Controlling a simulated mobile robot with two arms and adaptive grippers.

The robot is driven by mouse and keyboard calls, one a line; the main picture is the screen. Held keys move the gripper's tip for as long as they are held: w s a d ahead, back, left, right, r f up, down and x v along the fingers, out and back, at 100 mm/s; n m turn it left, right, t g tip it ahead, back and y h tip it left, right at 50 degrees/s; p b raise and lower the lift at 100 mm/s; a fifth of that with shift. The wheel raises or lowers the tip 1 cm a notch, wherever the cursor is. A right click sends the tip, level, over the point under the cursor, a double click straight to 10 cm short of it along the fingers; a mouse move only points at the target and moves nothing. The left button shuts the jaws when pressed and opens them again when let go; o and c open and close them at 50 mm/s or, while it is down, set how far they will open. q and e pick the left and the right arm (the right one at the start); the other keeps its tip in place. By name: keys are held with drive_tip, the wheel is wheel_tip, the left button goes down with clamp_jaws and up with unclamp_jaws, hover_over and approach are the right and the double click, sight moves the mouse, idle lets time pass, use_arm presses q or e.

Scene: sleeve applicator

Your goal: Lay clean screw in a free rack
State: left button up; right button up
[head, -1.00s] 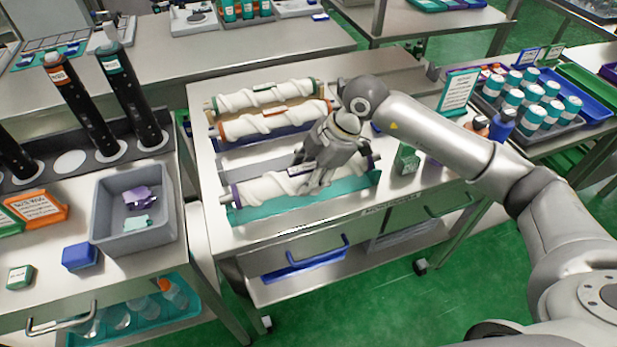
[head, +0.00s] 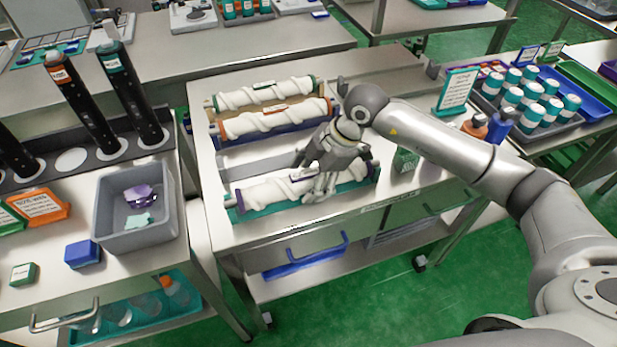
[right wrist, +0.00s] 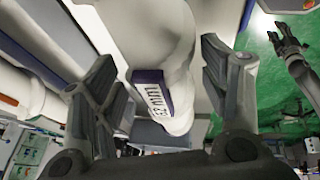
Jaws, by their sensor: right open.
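A clean white screw with purple end collars (head: 265,194) lies lengthwise in the teal rack (head: 290,207) at the front of the middle table. My right gripper (head: 319,190) is over the screw's right half, fingers down. In the right wrist view the open fingers (right wrist: 160,95) stand on either side of the white screw (right wrist: 158,40), whose dark label faces the camera. Part of the screw is hidden behind the gripper in the head view. My left gripper (right wrist: 290,45) shows small in the right wrist view, its fingers apart, over the green floor.
Behind lie a green-collared screw (head: 265,93) and an orange-collared screw (head: 270,119) in their racks. A green box (head: 405,160) and a teal sign (head: 457,90) stand right. A grey bin (head: 135,240) stands left.

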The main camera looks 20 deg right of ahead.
drive_tip(key=b+v, duration=0.1)
drive_tip(key=v, duration=1)
drive_tip(key=shift+r+b, duration=0.2)
drive_tip(key=shift+b, duration=0.15)
drive_tip(key=shift+d, duration=0.1)
